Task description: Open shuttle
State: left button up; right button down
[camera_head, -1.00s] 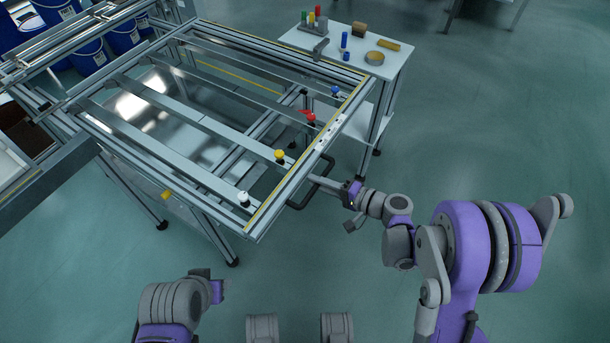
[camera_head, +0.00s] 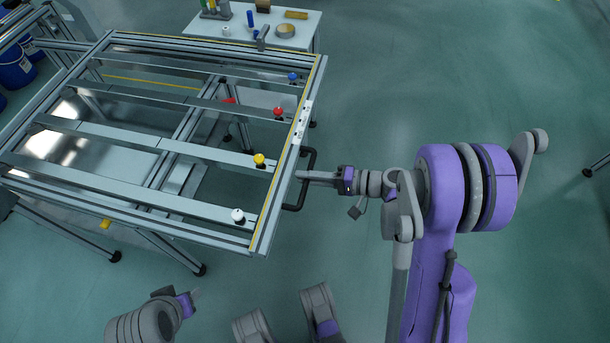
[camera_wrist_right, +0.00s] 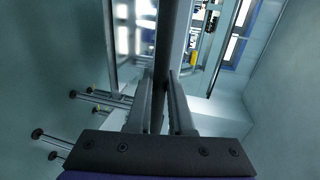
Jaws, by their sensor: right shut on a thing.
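The shuttle is a metal frame (camera_head: 289,150) with long crossbars and a yellow-lined front rail. White (camera_head: 238,215), yellow (camera_head: 259,160), red (camera_head: 279,112) and blue (camera_head: 293,76) knobs stand along its front side. A dark bar handle (camera_head: 304,191) sticks out from this rail. My right gripper (camera_head: 303,176) is shut on the handle, its arm coming from the right. In the right wrist view, the handle bar (camera_wrist_right: 163,55) runs between the fingers (camera_wrist_right: 162,100). My left gripper (camera_head: 190,297) is low in the head view, away from the frame; its jaw opening is unclear.
A small white side table (camera_head: 300,37) with coloured cylinders, a tape roll (camera_head: 285,31) and blocks stands behind the frame. Blue buckets (camera_head: 14,68) stand at far left. A red part (camera_head: 230,101) shows below the crossbars.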

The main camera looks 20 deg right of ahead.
jog(key=c, duration=0.8)
grip_release()
jog(key=p+v, duration=0.1)
jog(key=v, duration=1)
jog(key=shift+p, duration=0.3)
